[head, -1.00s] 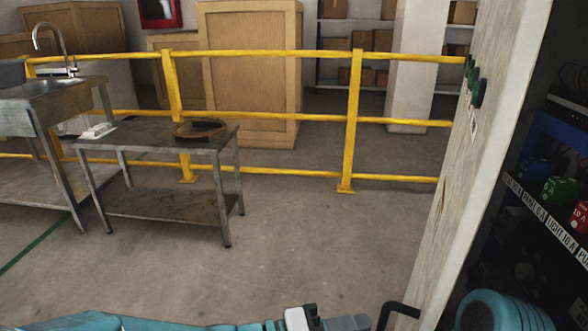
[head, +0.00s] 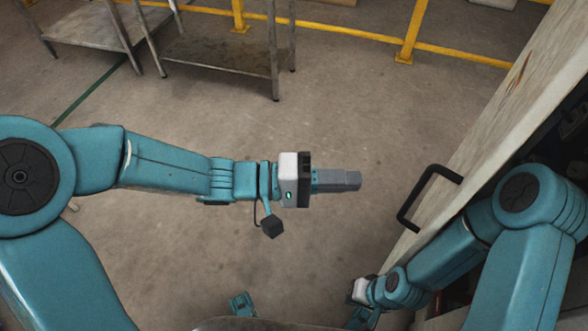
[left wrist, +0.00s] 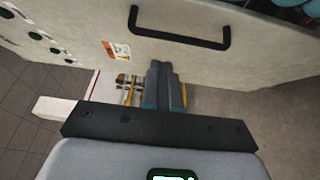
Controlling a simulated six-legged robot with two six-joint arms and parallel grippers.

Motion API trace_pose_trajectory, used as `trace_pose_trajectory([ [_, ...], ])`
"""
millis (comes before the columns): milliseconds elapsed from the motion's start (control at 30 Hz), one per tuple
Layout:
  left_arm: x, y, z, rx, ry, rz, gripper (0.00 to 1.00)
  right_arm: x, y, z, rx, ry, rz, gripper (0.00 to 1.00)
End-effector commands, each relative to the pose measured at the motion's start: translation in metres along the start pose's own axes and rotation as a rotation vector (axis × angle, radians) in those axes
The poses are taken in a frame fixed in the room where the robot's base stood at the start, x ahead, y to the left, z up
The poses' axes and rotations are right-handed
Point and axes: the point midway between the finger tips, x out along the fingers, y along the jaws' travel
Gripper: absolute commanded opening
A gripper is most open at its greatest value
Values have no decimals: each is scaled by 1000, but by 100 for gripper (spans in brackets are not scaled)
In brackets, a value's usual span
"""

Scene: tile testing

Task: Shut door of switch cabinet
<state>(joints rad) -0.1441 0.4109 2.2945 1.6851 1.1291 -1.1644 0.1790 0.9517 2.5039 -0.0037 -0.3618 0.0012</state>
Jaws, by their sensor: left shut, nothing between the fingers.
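The pale cabinet door (head: 497,135) stands open on the right in the head view, its outer face toward my left arm. A black bar handle (head: 425,195) sticks out from it. In the left wrist view the door (left wrist: 255,65) spans the top, with the handle (left wrist: 180,42) above the fingers. My left gripper (head: 358,181) is shut and empty, a short gap to the left of the handle. My right arm passes in front of the cabinet at the lower right; its wrist (head: 362,290) shows below the handle, but its fingers are not clearly visible.
The dark cabinet interior (head: 570,135) lies right of the door. A metal table (head: 215,62) and a yellow railing (head: 412,30) stand at the back. The concrete floor between them and my left arm is clear. Indicators (left wrist: 35,36) and a warning label (left wrist: 117,50) sit on the door.

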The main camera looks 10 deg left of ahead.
Motion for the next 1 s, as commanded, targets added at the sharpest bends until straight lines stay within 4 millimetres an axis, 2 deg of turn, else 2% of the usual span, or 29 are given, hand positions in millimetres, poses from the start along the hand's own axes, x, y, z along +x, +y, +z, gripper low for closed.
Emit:
trace_pose_trajectory([
  [33,-15,2,-2,-1,8,0,0,-4,-2,1,-2,-2,0,0],
  [200,-54,2,-2,-1,6,-1,0,-8,-4,2,-5,-5,-1,0],
  [400,-78,1,-1,-1,2,0,0,-10,-5,2,-5,-6,-1,0],
  [767,-82,-2,0,-4,-3,-5,0,-10,-5,2,-5,-5,-1,0],
  [1000,-82,-12,4,-26,-14,-37,0,-10,-5,2,-5,-5,-1,0],
])
